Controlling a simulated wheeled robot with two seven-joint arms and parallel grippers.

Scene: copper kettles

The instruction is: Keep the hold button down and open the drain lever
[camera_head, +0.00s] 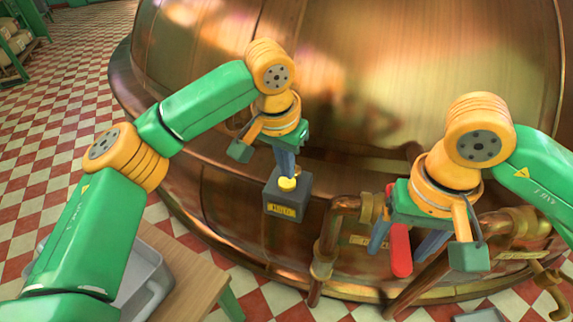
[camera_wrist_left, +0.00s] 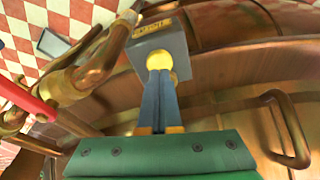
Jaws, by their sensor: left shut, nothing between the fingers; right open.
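The hold button is a yellow knob (camera_head: 288,184) on top of a dark grey box (camera_head: 289,203) with a yellow label. My left gripper (camera_head: 287,175) is shut and points down with its tips at the button, seemingly touching it. The left wrist view shows the fingertips (camera_wrist_left: 161,72) against the yellow button (camera_wrist_left: 182,64); how far it is pressed I cannot tell. The drain lever has a red handle (camera_head: 400,252), which also shows in the left wrist view (camera_wrist_left: 24,98). My right gripper (camera_head: 405,245) is open, with its blue fingers on either side of the handle in the picture.
The large copper kettle (camera_head: 360,85) fills the background. Copper pipes (camera_head: 327,245) run beside the lever, with a brass tap (camera_head: 552,285) at the lower right. A grey tray (camera_head: 145,280) sits on a wooden table (camera_head: 192,270) at the lower left.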

